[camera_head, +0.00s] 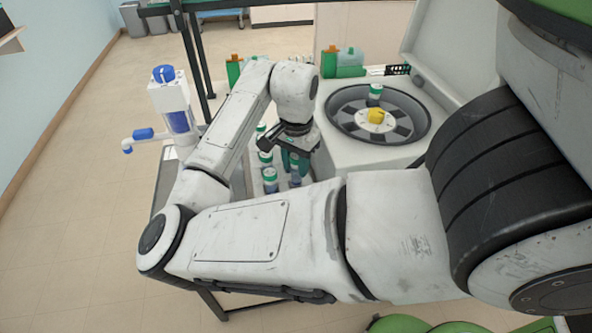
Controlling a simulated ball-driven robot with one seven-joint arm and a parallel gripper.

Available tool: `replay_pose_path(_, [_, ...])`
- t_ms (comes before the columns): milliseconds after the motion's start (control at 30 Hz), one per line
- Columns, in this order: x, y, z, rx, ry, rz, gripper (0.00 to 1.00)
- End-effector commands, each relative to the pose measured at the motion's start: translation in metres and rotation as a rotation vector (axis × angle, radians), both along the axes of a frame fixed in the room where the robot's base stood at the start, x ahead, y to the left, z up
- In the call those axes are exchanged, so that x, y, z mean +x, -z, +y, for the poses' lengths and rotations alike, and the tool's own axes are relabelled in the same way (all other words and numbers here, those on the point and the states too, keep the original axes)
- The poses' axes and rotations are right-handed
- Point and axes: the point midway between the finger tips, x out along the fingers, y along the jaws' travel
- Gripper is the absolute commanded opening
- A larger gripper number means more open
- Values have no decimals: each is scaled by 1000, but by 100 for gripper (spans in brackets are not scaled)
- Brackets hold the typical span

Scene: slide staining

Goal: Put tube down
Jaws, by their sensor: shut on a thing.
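My gripper (290,150) points down over the tube area on the bench, left of the centrifuge. It is shut on a tube, mostly hidden by the gripper and wrist. Several green-capped tubes (269,175) with bluish lower parts stand upright just left of and below the gripper. My forearm hides part of them and what they stand in. Another tube (375,92) with a green cap stands upright in the open centrifuge (421,124). I cannot tell whether the held tube touches anything below.
The centrifuge has a yellow hub (375,115) and its lid (440,45) is raised. A white dispenser with a blue top (165,82) stands at the left. Green bottles (350,60) stand behind. My arm covers much of the near bench.

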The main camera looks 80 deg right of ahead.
Motion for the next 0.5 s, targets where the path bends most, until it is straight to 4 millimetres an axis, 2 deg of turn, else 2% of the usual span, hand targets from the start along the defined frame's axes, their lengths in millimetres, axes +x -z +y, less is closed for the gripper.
replay_pose_path(67, [0,11,0,2,-2,2,7])
replay_pose_path(100, [0,16,0,3,-2,2,1])
replay_pose_path(200, [0,28,0,2,0,1,1])
replay_pose_path(500, [0,32,0,0,0,1,1])
